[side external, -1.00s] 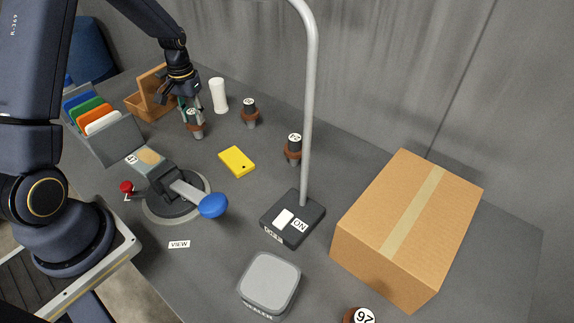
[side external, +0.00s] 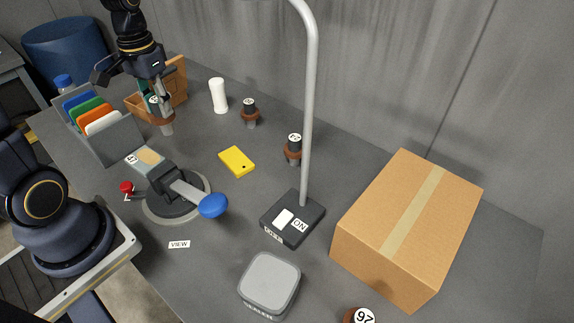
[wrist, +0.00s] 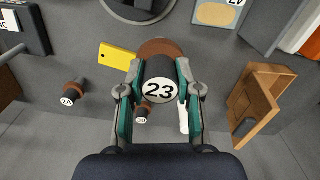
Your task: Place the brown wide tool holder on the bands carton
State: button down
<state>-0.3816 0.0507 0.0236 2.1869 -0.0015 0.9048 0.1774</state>
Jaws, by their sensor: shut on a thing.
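My gripper (wrist: 160,70) is shut on a dark tool holder with a wide brown flange (wrist: 153,46) and a round white label reading 23. In the side external view, my gripper (side external: 156,100) holds this holder (side external: 167,128) upright at the back left, in front of an open brown box (side external: 178,75); whether it touches the table is unclear. A large closed cardboard carton (side external: 374,242) with a tape strip stands at the right. No "bands" label is readable on either. The open box also shows in the wrist view (wrist: 262,95), to the right of the held holder.
Two other brown-flanged holders (side external: 250,113) (side external: 293,151) stand mid-table, and one labelled 97 (side external: 362,315) is at the front edge. A lamp pole (side external: 310,110), white cylinder (side external: 219,96), yellow block (side external: 237,161), file rack (side external: 122,140) and blue-handled device (side external: 176,205) stand around.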

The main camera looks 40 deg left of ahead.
jog(key=w+d+r+m, duration=0.3)
jog(key=d+m, duration=0.1)
jog(key=d, duration=0.4)
jog(key=w+d+r+m, duration=0.2)
jog(key=d+r+m, duration=0.25)
jog(key=d, duration=0.45)
jog(key=s+d+r+m, duration=0.2)
jog(key=d+m, duration=0.3)
jog(key=d, duration=0.7)
jog(key=s+d+r+m, duration=0.2)
jog(key=d+r+m, duration=0.15)
jog(key=d, duration=0.85)
jog(key=shift+m, duration=0.3)
jog(key=shift+w+d+f, duration=1.4)
jog(key=shift+w+f, duration=0.35)
jog(key=shift+f, duration=0.55)
jog(key=shift+w+d+f, duration=1.45)
jog(key=shift+w+f, duration=0.25)
jog(key=shift+f, duration=0.55)
jog(key=shift+w+d+f, duration=1.4)
jog(key=shift+w+f, duration=0.35)
jog(key=shift+f, duration=0.55)
jog(key=shift+f, duration=0.1)
